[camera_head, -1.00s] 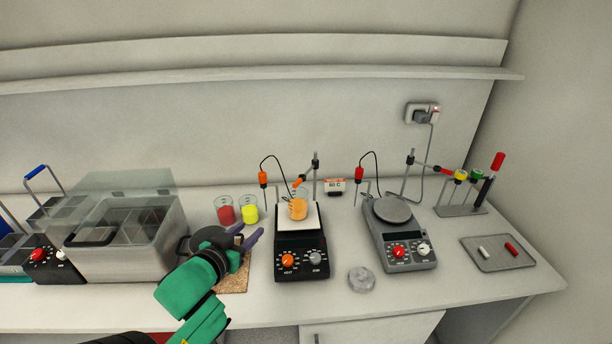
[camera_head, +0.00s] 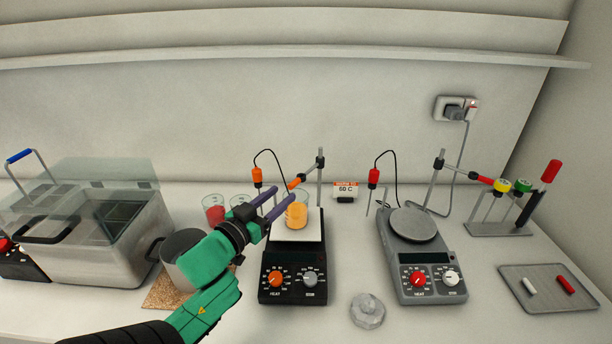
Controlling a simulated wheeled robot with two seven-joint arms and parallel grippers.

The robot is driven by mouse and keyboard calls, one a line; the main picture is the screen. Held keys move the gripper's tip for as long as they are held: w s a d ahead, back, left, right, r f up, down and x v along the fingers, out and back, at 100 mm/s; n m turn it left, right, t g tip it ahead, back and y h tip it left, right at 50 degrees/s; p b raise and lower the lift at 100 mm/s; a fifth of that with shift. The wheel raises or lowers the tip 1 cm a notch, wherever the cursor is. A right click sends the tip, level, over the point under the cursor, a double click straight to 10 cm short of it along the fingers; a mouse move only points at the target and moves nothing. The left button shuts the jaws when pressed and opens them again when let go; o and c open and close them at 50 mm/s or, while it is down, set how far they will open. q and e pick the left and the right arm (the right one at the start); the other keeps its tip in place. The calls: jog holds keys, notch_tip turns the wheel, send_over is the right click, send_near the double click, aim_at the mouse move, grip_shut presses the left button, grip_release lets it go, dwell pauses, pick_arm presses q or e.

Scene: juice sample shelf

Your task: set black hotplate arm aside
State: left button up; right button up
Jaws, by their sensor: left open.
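The black hotplate (camera_head: 293,285) stands mid-bench with an orange knob and a white top. Its support rod (camera_head: 320,183) rises at the back right, and a short arm with an orange end (camera_head: 299,181) reaches left from it. A beaker of orange juice (camera_head: 296,215) stands on the plate, below the arm's end. An orange-handled probe (camera_head: 257,177) hangs on a black cable at the back left. My left gripper (camera_head: 283,196) is open, its purple fingers pointing right at the beaker's left side, below the arm; contact is unclear. My right gripper is out of view.
A grey hotplate (camera_head: 422,265) stands to the right, with a clear lump (camera_head: 367,311) in front. A tray (camera_head: 541,301) lies far right. A pot (camera_head: 178,262), red beaker (camera_head: 213,210) and water bath (camera_head: 95,240) are left. A 60 C sign (camera_head: 345,188) stands behind.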

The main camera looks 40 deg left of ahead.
aim_at(298, 181)
pick_arm(q)
jog(key=w, duration=0.3)
jog(key=w+p, duration=0.1)
jog(key=w, duration=0.3)
jog(key=w+a+p, duration=0.1)
jog(key=w, duration=0.3)
jog(key=shift+w, duration=0.15)
grip_shut()
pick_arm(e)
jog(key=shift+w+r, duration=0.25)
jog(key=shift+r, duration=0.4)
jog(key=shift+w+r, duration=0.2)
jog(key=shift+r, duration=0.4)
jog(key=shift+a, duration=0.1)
